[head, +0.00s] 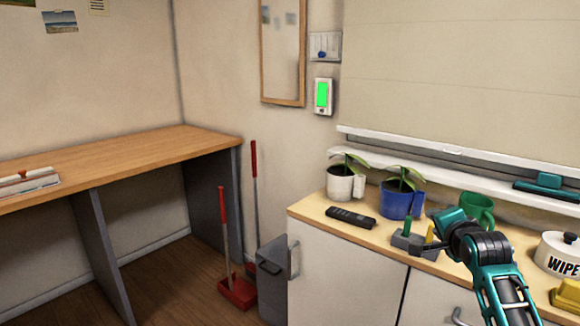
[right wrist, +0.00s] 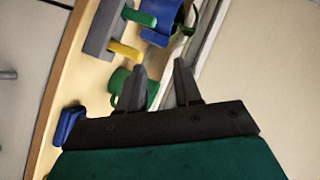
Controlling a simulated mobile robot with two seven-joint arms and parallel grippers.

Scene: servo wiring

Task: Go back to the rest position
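My right gripper (head: 432,230) is over the light wood cabinet top (head: 305,211), near a grey block (head: 405,243) with a green and a yellow handle. In the right wrist view my right gripper (right wrist: 160,68) has its two dark fingers apart with nothing between them. A green mug (head: 482,206) stands behind the gripper and shows partly hidden behind a finger in the wrist view (right wrist: 120,84). My left gripper is not in view.
A white potted plant (head: 341,187), a blue potted plant (head: 396,204) and a black remote (head: 350,217) are left of the gripper. A white wipes tub (head: 560,252) and yellow sponge (head: 567,295) are at right. A grey bin (head: 272,285) stands beside the cabinet.

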